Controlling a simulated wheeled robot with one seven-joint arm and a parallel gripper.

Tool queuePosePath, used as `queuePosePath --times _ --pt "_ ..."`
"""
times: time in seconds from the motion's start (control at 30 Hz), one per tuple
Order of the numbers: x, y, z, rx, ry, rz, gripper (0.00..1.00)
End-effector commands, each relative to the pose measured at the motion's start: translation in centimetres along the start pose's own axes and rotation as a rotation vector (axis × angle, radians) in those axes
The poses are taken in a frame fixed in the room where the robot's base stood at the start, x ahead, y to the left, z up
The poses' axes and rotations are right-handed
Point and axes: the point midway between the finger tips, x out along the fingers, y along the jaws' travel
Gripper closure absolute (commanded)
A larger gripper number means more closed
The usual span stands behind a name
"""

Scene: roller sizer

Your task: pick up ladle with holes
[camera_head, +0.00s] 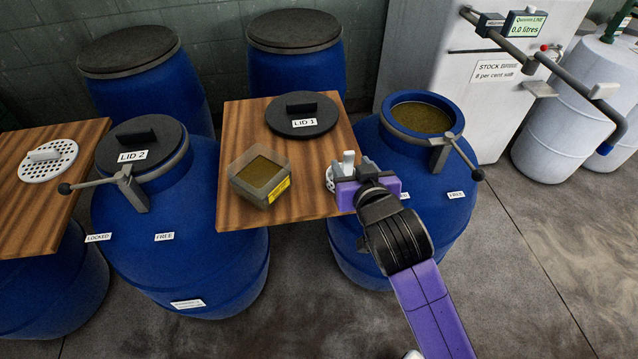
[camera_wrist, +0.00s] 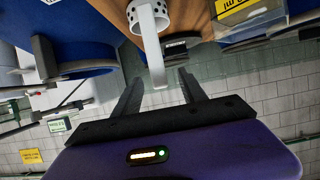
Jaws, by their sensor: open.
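The ladle with holes is a white perforated cup with an upright flat handle. In the head view the ladle (camera_head: 348,157) stands at the right edge of the wooden board, partly hidden by my gripper (camera_head: 352,169). In the wrist view the ladle's cup (camera_wrist: 149,17) shows its holes, and its handle reaches between the fingers of my gripper (camera_wrist: 160,76). The gripper is open, with one finger on each side of the handle in that view. Whether either finger touches it I cannot tell.
The wooden board (camera_head: 234,128) also holds a square container (camera_head: 256,183) of brown liquid and the black LID 1 (camera_head: 302,122). An open blue drum (camera_head: 456,205) with a lever stands at right. Another board (camera_head: 82,143) at left holds a white perforated disc (camera_head: 47,166).

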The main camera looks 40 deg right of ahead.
Motion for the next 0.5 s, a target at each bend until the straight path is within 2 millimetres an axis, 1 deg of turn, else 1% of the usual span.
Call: queuePosePath --times 0.37,0.5 --pt "3.5 0.2 -0.3 0.002 0.000 0.004 0.51" --pt "5.6 0.5 -0.5 0.002 -0.001 0.003 0.51"
